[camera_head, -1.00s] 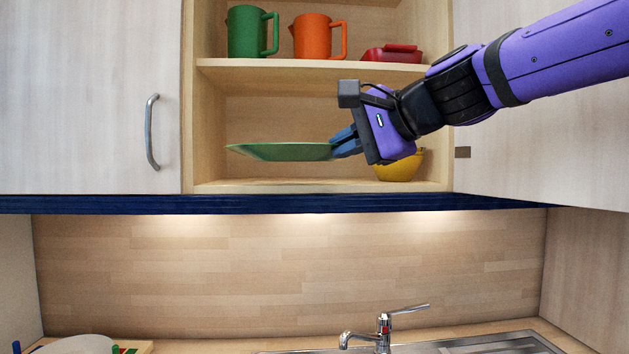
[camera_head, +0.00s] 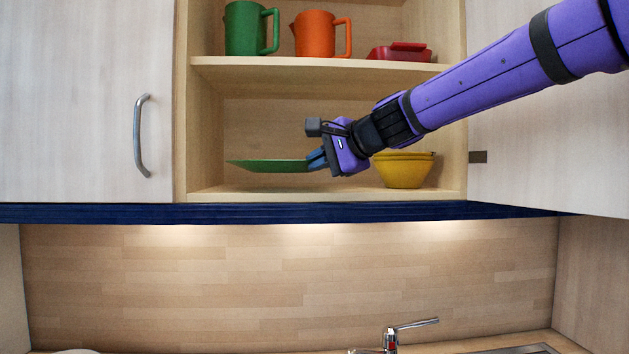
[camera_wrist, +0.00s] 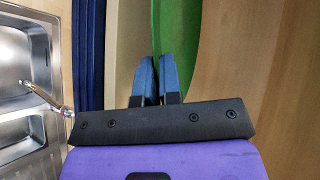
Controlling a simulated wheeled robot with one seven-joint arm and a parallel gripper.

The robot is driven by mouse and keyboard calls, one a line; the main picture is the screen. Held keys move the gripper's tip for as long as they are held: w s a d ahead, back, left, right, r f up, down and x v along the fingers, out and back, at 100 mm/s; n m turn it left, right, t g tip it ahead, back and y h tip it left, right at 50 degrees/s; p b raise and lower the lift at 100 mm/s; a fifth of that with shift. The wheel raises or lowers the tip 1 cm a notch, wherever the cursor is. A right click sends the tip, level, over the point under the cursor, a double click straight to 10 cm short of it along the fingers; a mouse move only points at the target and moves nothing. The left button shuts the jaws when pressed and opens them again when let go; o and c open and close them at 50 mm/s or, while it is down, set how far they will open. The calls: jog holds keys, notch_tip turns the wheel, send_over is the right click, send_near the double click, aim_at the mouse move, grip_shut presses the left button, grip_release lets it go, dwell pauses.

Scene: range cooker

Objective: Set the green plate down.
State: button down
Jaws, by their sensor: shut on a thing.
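The green plate (camera_head: 268,166) is inside the open wall cabinet, a little above its lower shelf (camera_head: 330,193), and looks roughly level. My gripper (camera_head: 317,160) is shut on the plate's right edge. In the wrist view the blue fingers (camera_wrist: 158,78) are close together at the edge of the green plate (camera_wrist: 180,30); most of the plate is out of that frame. A gap shows between the plate and the shelf in the head view.
A yellow bowl (camera_head: 404,171) stands on the lower shelf right of my gripper. The upper shelf (camera_head: 310,67) holds a green jug (camera_head: 245,30), an orange jug (camera_head: 314,35) and a red container (camera_head: 398,52). The cabinet's left door (camera_head: 75,100) is shut; its right door (camera_head: 550,130) stands open.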

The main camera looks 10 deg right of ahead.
aim_at(314, 192)
jog(key=w, duration=0.2)
jog(key=shift+w+a+f, duration=0.1)
jog(key=shift+w+a, duration=0.15)
jog(key=shift+w, duration=0.1)
jog(key=shift+f, duration=1.75)
jog(key=c, duration=1.6)
grip_release()
jog(key=shift+f, duration=0.1)
jog(key=v, duration=1.2)
jog(key=s+d+f+n+g+h, duration=0.1)
jog(key=s+d+f+n+h, duration=0.2)
jog(key=s+d+f, duration=0.2)
jog(key=s+d+f+n+g+h, duration=0.2)
jog(key=s+d+f, duration=0.3)
jog(key=s+f, duration=0.4)
jog(key=s+d+f+n+g+h, duration=0.1)
jog(key=s+d+f+n+h, duration=0.3)
jog(key=s+f, duration=0.4)
jog(key=shift+s+d+n+g, duration=0.15)
jog(key=shift+s+d+g, duration=0.1)
jog(key=shift+s, duration=0.75)
jog(key=shift+s+d+n+g, duration=0.15)
jog(key=shift+s+d, duration=0.1)
jog(key=shift+s, duration=0.8)
